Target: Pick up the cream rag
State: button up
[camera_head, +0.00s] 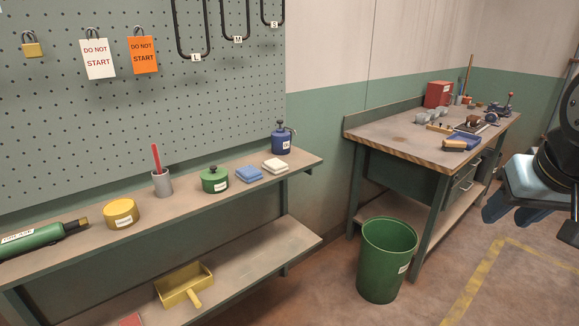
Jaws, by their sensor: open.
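The cream rag (275,165) lies folded on the upper shelf, near its right end. It sits just right of a folded blue rag (249,174) and in front of a blue can (281,140). My gripper (529,217) shows at the right edge, partly cut off by the frame. It is open, with dark fingers pointing down over the floor, far to the right of the rag. I see nothing between the fingers.
The upper shelf (75,245) also holds a green pot (214,179), a grey cup (162,183), a yellow tin (121,213) and a green cylinder (40,237). A green bin (386,262) and a workbench (400,142) stand between shelf and gripper. Pegboard (90,120) backs the shelf.

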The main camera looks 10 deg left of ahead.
aim_at(276, 165)
jog(key=z, duration=0.15)
jog(key=i, duration=1.65)
jog(key=u, duration=0.75)
jog(key=k, duration=0.75)
jog(key=u, duration=0.15)
jog(key=i, duration=0.8)
jog(key=z, duration=0.05)
